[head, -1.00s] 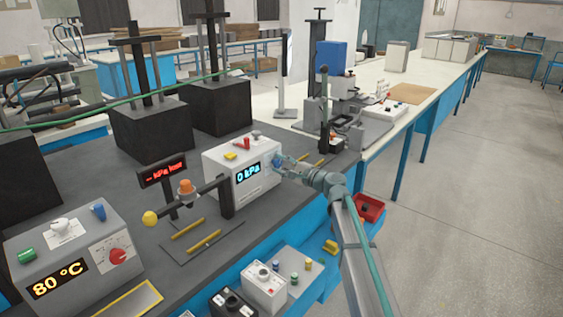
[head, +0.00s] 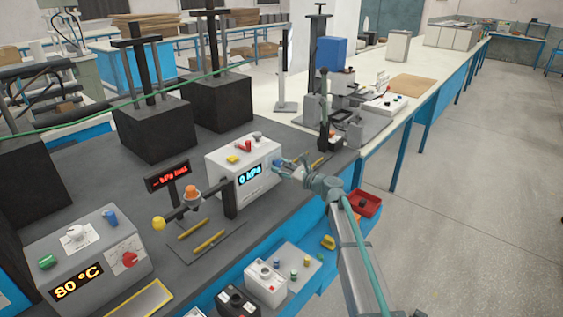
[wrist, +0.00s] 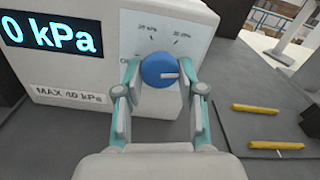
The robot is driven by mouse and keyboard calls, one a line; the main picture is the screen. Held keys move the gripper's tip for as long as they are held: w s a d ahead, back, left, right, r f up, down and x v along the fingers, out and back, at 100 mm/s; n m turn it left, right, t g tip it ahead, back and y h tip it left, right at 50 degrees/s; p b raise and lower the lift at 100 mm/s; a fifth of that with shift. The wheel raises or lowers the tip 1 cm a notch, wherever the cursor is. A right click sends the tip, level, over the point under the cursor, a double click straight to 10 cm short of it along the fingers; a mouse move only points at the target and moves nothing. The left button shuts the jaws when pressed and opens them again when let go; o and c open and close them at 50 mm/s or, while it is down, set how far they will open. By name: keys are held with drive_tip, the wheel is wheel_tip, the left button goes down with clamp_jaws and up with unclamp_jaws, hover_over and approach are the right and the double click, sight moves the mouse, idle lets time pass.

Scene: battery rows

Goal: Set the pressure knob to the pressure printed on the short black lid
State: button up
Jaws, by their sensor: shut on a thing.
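The pressure knob (wrist: 160,70) is a blue disc on the front of the white pressure box (wrist: 200,25). My gripper (wrist: 161,80) is shut on the knob, one finger on each side. In the head view my gripper (head: 281,168) meets the front of the box beside the display. I cannot make out a short black lid or its print.
A grey heater box (head: 85,255) reading 80 °C stands at front left. A black box (head: 237,299) and a white box (head: 265,283) sit low at the front. A red tray (head: 367,203) lies right of my arm. Yellow rods (wrist: 255,108) lie right of the pressure box.

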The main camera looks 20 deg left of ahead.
drive_tip(key=shift+m+p, duration=0.85)
drive_tip(key=shift+m, duration=0.35)
drive_tip(key=o, duration=1.1)
drive_tip(key=v, duration=1.2)
